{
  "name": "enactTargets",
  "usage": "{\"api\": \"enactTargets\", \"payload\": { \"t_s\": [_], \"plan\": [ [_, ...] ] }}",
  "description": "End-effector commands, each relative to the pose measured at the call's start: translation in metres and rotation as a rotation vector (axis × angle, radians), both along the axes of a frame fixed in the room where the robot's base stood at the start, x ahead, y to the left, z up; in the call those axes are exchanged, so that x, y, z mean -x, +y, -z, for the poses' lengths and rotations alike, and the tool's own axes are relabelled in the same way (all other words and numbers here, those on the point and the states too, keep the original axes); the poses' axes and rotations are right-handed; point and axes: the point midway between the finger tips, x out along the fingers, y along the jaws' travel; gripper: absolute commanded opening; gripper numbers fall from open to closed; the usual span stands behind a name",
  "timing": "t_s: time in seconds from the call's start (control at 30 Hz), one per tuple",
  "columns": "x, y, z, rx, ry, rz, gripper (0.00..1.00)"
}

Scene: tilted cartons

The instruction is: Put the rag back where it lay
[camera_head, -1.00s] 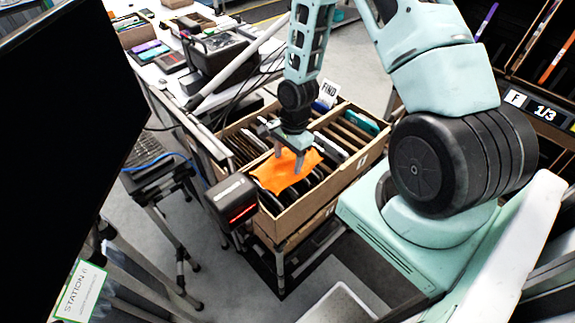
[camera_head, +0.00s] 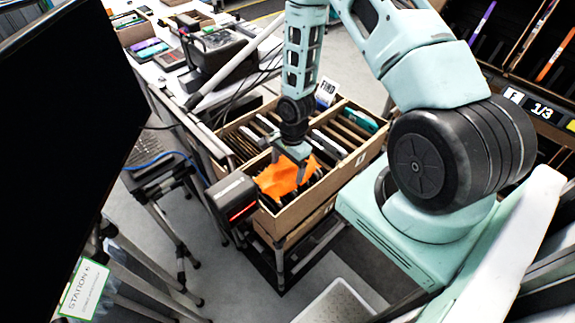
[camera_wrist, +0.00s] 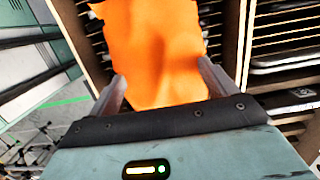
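The orange rag (camera_head: 281,178) lies crumpled over the near left part of an open cardboard carton (camera_head: 310,207), on top of its upright contents. My gripper (camera_head: 289,170) is low over the carton, pointing down at the rag. In the wrist view my gripper's two fingers (camera_wrist: 163,80) stand wide apart. The rag (camera_wrist: 155,40) fills the space between and beyond them. The fingers look open. Whether they touch the rag's edges is hard to tell, and the rag's near end is hidden behind the gripper body.
A dark scanner-like box with a red light (camera_head: 233,198) stands close to the carton's left corner. A "FIND" sign (camera_head: 326,91) stands behind the carton. A large dark screen (camera_head: 65,110) fills the left. A table with devices (camera_head: 210,55) lies behind.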

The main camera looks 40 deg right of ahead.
Motion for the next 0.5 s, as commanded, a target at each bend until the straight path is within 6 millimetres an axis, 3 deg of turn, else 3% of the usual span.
{"api": "enactTargets", "payload": {
  "t_s": [0.27, 0.5],
  "plan": [
    [-0.001, -0.001, -0.007, 0.000, -0.002, 0.001, 0.84],
    [-0.002, -0.007, -0.040, 0.001, -0.006, 0.003, 0.84]
  ]
}}
